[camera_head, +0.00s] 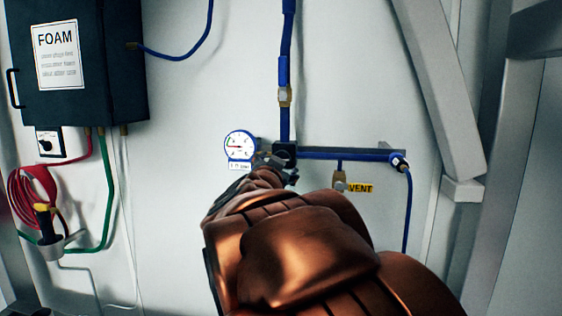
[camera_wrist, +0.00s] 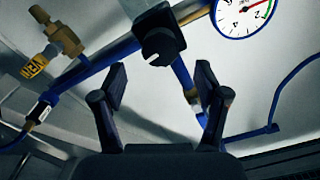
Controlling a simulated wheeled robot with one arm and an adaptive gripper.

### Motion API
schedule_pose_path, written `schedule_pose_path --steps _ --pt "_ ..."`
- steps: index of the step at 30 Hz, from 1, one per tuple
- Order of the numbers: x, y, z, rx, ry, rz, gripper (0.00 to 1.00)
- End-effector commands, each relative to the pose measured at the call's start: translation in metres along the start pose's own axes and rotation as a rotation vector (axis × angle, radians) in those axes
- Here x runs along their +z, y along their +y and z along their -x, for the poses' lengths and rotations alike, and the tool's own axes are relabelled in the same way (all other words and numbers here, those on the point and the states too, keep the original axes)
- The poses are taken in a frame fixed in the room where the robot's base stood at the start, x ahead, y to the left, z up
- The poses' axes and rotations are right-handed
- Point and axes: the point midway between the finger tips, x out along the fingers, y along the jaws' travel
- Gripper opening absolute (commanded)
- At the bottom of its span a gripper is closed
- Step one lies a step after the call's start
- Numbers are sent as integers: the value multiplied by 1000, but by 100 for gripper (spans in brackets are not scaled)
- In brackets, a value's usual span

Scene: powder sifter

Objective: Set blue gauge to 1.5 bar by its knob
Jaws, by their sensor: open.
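The blue-rimmed gauge (camera_head: 240,146) with a white face is on the wall in the head view, a small label below it. Its reading is too small to tell. In the wrist view the gauge (camera_wrist: 244,12) is upside down and cut off by the top edge. The black knob (camera_wrist: 159,44) sits on a black block on the blue pipe, beside the gauge; in the head view the block (camera_head: 285,149) shows just past my gripper (camera_head: 277,166). In the wrist view my gripper (camera_wrist: 161,80) is open and empty, its fingers apart, with the knob ahead of the gap, not between them.
A brass vent valve (camera_head: 340,182) with a yellow VENT tag (camera_head: 360,188) hangs right of the knob. Blue pipe (camera_head: 335,154) runs along the wall. A dark FOAM box (camera_head: 110,75) and a red coiled hose (camera_head: 32,195) are at left.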

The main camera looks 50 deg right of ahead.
Motion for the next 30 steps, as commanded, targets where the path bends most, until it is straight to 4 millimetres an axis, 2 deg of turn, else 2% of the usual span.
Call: schedule_pose_path --steps 9,15,28,30 --pt "1 1 -41 1 -3 0 74" --pt "0 0 -57 -2 -3 -1 74" --pt "0 0 -64 -3 -2 0 74" --pt "0 0 -64 -3 -2 0 68"
